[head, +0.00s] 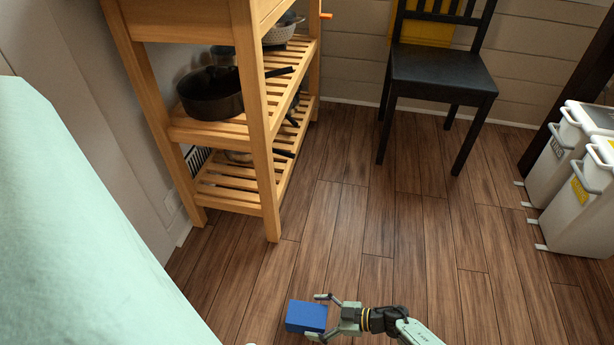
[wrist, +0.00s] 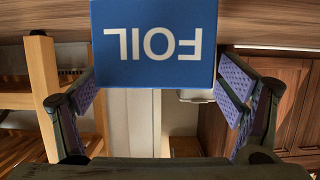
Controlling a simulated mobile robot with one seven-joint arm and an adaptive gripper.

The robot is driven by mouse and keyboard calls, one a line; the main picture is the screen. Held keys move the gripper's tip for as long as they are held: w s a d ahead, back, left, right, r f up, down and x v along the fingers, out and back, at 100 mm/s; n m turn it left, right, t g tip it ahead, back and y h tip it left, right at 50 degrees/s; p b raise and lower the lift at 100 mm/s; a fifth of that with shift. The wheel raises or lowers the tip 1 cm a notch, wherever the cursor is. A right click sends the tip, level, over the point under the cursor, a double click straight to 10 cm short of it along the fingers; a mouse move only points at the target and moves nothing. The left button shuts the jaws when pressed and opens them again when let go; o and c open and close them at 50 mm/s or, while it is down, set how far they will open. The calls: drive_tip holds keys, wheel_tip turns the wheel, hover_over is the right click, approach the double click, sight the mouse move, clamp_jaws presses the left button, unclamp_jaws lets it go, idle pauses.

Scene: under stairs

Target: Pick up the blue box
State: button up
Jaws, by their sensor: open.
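The blue box (head: 305,316) is at the bottom middle of the head view, over the wooden floor. In the wrist view the blue box (wrist: 155,45) fills the top middle, with the white word FOIL upside down on it. My gripper (head: 318,316) is open at the right side of the box in the head view. What holds the box up, if anything, is hidden.
A wooden shelf rack (head: 262,130) with a dark pan (head: 210,95) stands at upper left. A pale green surface (head: 75,240) fills the left edge. A black chair (head: 440,70) stands at the back, white bins (head: 585,205) at right. The middle floor (head: 400,230) is clear.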

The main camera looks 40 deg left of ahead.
sight(307, 316)
drive_tip(key=x, duration=0.3)
drive_tip(key=shift+a+f, duration=0.1)
drive_tip(key=c, duration=1.4)
drive_tip(key=shift+c, duration=0.2)
drive_tip(key=shift+r+p, duration=0.75)
drive_tip(key=shift+c, duration=1)
drive_tip(key=r+p, duration=0.1)
drive_tip(key=p, duration=0.1)
drive_tip(key=r+p, duration=0.1)
drive_tip(key=r, duration=0.1)
drive_tip(key=shift+s+p, duration=0.35)
drive_tip(key=s+d+p, duration=0.2)
drive_tip(key=s+p, duration=0.1)
drive_tip(key=s, duration=0.1)
drive_tip(key=s+d+p, duration=0.3)
drive_tip(key=s, duration=0.1)
drive_tip(key=s+d+p, duration=0.3)
drive_tip(key=s+p, duration=0.1)
drive_tip(key=s, duration=0.1)
drive_tip(key=shift+d+r, duration=0.2)
drive_tip(key=shift+r, duration=0.1)
